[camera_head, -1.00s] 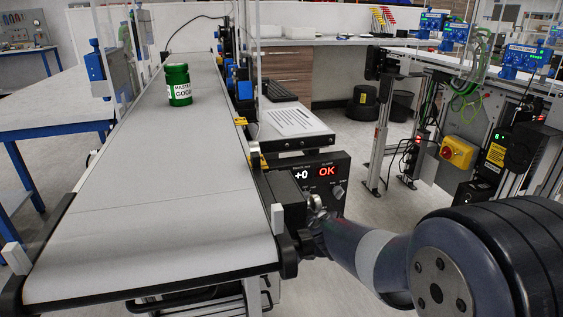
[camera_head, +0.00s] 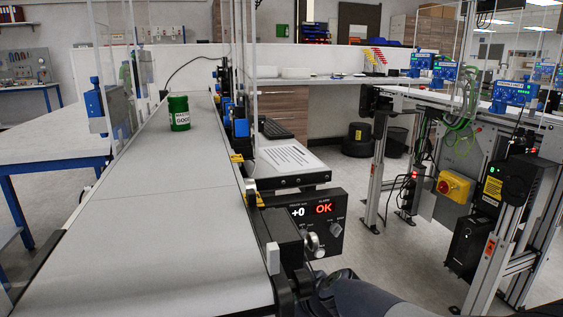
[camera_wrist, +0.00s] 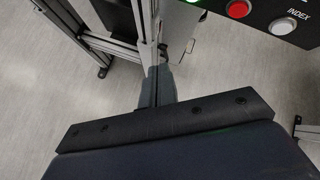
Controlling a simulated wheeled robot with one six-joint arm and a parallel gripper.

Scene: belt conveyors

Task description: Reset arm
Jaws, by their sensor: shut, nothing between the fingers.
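My gripper (camera_wrist: 157,72) shows in the wrist view, its two dark fingers pressed together with nothing held between them. It points toward the pale floor, beside a metal frame post.
A green jar (camera_head: 179,113) with a white label stands upright on the grey conveyor belt (camera_head: 150,230). A control box (camera_head: 320,222) reading "OK" is fixed at the belt's right side. Red and white buttons (camera_wrist: 238,9) show in the wrist view. Open floor (camera_head: 400,250) lies to the right.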

